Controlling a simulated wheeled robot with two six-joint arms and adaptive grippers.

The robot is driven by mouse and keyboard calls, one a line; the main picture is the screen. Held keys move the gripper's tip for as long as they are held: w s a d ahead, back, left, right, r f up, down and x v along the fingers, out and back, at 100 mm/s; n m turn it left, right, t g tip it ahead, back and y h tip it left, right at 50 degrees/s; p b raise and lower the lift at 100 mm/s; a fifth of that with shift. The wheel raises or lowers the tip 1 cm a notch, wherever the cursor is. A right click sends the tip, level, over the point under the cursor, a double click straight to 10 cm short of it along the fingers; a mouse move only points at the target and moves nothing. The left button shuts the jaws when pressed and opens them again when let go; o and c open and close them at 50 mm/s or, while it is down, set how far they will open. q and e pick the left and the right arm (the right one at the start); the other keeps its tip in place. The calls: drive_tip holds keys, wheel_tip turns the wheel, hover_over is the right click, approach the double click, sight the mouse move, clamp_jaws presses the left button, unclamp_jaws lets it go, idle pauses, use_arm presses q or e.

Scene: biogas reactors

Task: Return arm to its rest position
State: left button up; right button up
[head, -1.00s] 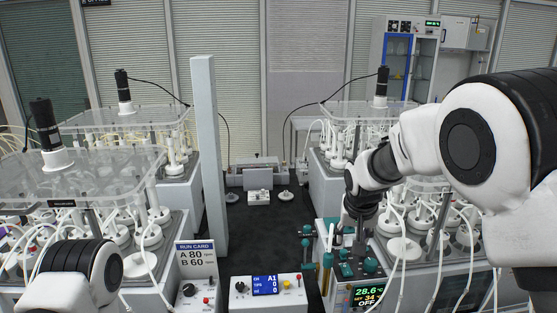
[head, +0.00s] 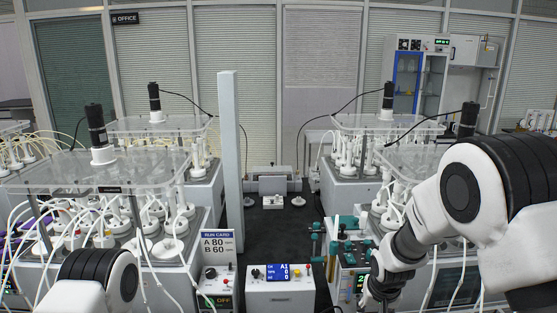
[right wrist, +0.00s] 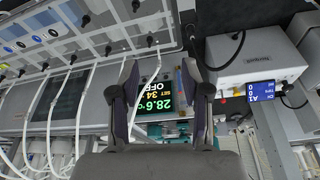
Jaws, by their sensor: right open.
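My right arm (head: 430,220) comes in from the right in the head view and bends down to its wrist at the lower edge, in front of the teal-knobbed unit (head: 347,246). Its fingertips are not clear there. In the right wrist view my right gripper (right wrist: 163,78) is open, with its two fingers apart and nothing between them. Behind the fingers is a lit display (right wrist: 154,92) reading 28.6 °C, SET 34, OFF. My left arm shows only as a rounded link at the lower left of the head view; its gripper is out of view.
A control box (head: 280,287) with a blue A1 screen stands at the front middle. A run card (head: 217,247) reads A 80, B 60. A tall white post (head: 229,160) rises behind it.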

drive_tip(key=s+d+f+g, duration=0.2)
drive_tip(key=s+f, duration=1.4)
drive_tip(key=s+d+f+n+g+b, duration=0.1)
drive_tip(key=s+f, duration=0.3)
drive_tip(key=s, duration=0.6)
drive_tip(key=s+f+n+g+b, duration=0.1)
drive_tip(key=s+f, duration=0.3)
drive_tip(key=s, duration=0.5)
wheel_tip(320, 180, down, 12)
drive_tip(key=b, duration=1.2)
drive_tip(key=shift+w+t+y, duration=0.25)
drive_tip(key=shift+t+y, duration=0.05)
